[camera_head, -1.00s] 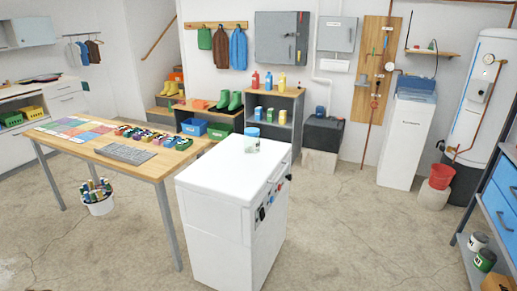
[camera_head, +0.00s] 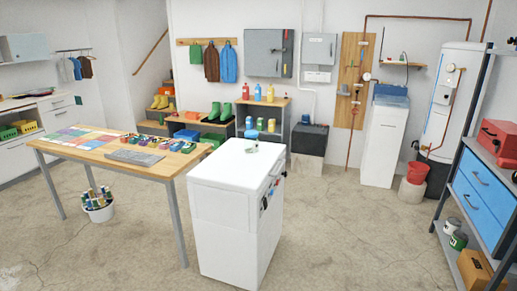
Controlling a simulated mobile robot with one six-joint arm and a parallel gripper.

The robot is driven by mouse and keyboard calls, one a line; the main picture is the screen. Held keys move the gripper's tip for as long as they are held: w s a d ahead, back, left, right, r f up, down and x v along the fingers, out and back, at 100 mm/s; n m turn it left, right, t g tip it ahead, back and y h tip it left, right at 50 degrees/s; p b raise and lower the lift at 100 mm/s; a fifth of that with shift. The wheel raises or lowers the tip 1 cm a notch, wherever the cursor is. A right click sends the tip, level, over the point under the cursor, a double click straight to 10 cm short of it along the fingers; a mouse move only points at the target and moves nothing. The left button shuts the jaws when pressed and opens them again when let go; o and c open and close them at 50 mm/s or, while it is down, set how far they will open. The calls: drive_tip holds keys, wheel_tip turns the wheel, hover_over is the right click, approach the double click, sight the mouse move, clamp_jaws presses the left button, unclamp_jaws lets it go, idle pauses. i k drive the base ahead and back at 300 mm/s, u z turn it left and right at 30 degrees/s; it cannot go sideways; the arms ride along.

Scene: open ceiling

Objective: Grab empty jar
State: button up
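My gripper is not in view, and nothing holds the jar.
A wooden table (camera_head: 55,150) with coloured cards, a grey keyboard-like slab (camera_head: 135,157) and several small colourful items stands left of the cabinet. A white bucket (camera_head: 98,210) is below it. A shelf unit (camera_head: 470,210) stands at right. The floor (camera_head: 350,220) between is clear.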

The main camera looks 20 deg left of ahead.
sight(251, 144)
drive_tip(key=z, duration=0.6)
drive_tip(key=k, duration=0.3)
drive_tip(key=u, duration=2.5)
drive_tip(key=i, duration=1.15)
drive_tip(key=u, duration=0.05)
